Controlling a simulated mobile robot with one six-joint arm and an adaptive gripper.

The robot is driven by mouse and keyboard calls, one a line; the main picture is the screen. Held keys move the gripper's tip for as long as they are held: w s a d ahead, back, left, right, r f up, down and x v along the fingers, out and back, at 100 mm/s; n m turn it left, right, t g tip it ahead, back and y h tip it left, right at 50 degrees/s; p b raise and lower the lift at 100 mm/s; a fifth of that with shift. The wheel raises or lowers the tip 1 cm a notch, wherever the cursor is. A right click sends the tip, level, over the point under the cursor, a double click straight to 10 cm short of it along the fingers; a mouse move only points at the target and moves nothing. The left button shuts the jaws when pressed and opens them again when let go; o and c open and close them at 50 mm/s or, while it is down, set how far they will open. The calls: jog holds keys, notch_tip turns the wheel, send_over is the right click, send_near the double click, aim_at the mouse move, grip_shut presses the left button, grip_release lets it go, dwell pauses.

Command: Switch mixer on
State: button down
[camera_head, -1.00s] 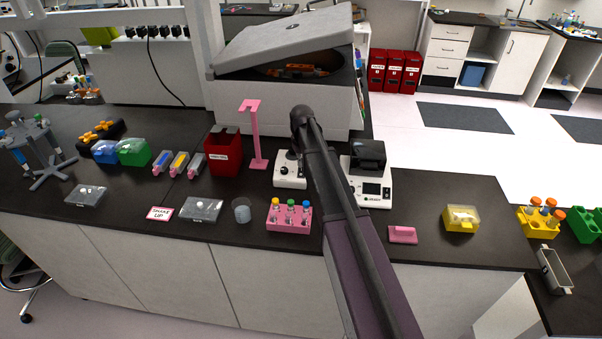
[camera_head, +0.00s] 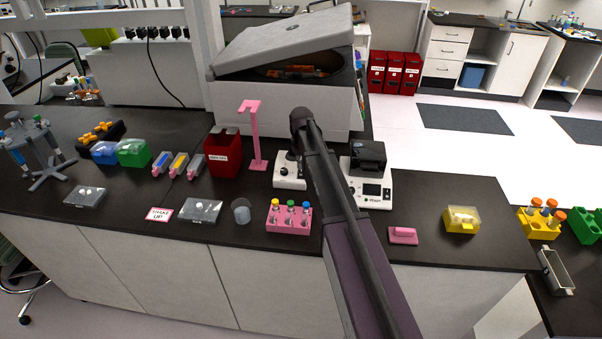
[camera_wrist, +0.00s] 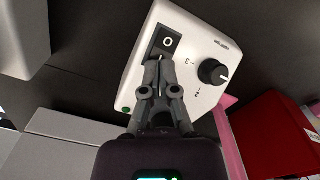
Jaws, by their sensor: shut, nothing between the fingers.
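The mixer (camera_head: 288,178) is a small white box on the black bench, partly hidden by my arm in the head view. In the wrist view the mixer (camera_wrist: 205,42) shows tilted, with a black rocker switch (camera_wrist: 168,42) marked "O" and a round black knob (camera_wrist: 213,72). A small green spot shows on its lower left edge. My gripper (camera_wrist: 160,62) is shut and empty, its fingertips at the near end of the switch. I cannot tell whether they touch it. In the head view the gripper is hidden behind my arm.
A white device with a screen (camera_head: 371,191) stands right of the mixer. A pink stand (camera_head: 256,140) and a red bin (camera_head: 222,153) are to its left. A pink rack with capped tubes (camera_head: 289,219) is in front. A large centrifuge (camera_head: 285,75) with a raised lid is behind.

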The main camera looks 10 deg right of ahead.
jog(key=shift+r+p, duration=3.25)
jog(key=shift+r, duration=0.15)
jog(key=s+f+m+b, duration=0.1)
jog(key=s+f+b, duration=0.1)
jog(key=s, duration=1.2)
jog(key=s+f+m+b, duration=0.1)
jog(key=s+f+b, duration=0.2)
jog(key=s, duration=1.2)
